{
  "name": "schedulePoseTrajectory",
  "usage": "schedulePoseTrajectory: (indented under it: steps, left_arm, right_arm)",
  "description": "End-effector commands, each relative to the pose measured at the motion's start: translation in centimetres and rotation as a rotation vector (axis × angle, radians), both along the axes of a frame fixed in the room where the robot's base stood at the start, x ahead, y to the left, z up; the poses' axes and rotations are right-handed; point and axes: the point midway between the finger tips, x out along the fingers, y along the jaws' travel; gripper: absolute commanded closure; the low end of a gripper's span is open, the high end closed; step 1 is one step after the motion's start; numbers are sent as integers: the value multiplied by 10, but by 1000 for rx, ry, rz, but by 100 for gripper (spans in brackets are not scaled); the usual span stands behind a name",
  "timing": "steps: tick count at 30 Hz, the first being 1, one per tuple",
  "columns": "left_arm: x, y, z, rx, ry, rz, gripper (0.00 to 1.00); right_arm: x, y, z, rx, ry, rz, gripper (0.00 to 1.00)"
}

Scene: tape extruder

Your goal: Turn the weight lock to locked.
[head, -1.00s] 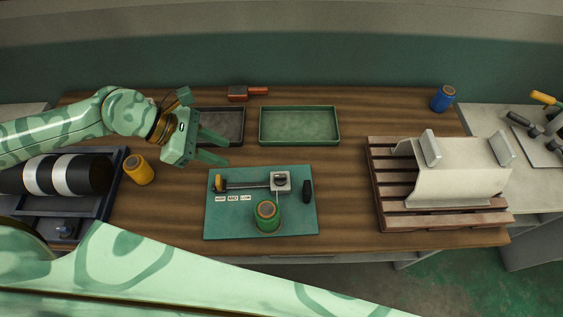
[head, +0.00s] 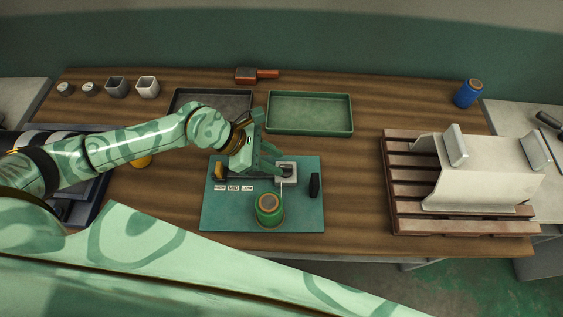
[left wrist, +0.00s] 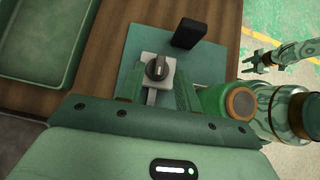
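The weight lock appears to be the dark knob on a small light grey block (head: 291,170), on the green mat (head: 305,213). In the left wrist view the knob (left wrist: 157,68) shows clearly from above, with a pale pointer line. My left gripper (head: 275,163) is open over the block. In the left wrist view its fingers (left wrist: 157,84) stand on either side of the block's near part, and I cannot tell whether they touch it. In the head view the gripper partly hides the block and the bar left of it. My right gripper (left wrist: 255,58) shows small and apparently open in the left wrist view.
A green spool (head: 268,209) stands close in front of the block, and a black upright piece (head: 315,185) stands to its right. HIGH, MID and LOW labels (head: 233,188) lie left. A green tray (head: 310,132) is behind. A slatted pallet (head: 397,190) is right.

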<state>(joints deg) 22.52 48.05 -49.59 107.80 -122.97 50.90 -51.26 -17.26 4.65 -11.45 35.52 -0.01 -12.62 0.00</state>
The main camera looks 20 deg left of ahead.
Motion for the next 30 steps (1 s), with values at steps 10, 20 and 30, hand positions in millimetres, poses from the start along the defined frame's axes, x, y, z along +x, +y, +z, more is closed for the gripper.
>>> schedulePoseTrajectory:
  steps: [10,20,30]
  left_arm:
    - [7,-20,-21,0,-1,0,66]
    - [7,-19,-20,0,-1,0,100]
    - [7,-19,-22,-1,0,-21,100]
  right_arm:
    - [-1,0,-5,0,2,0,58]
    - [0,0,-5,1,1,0,58]
    - [-1,1,-10,2,5,-1,58]
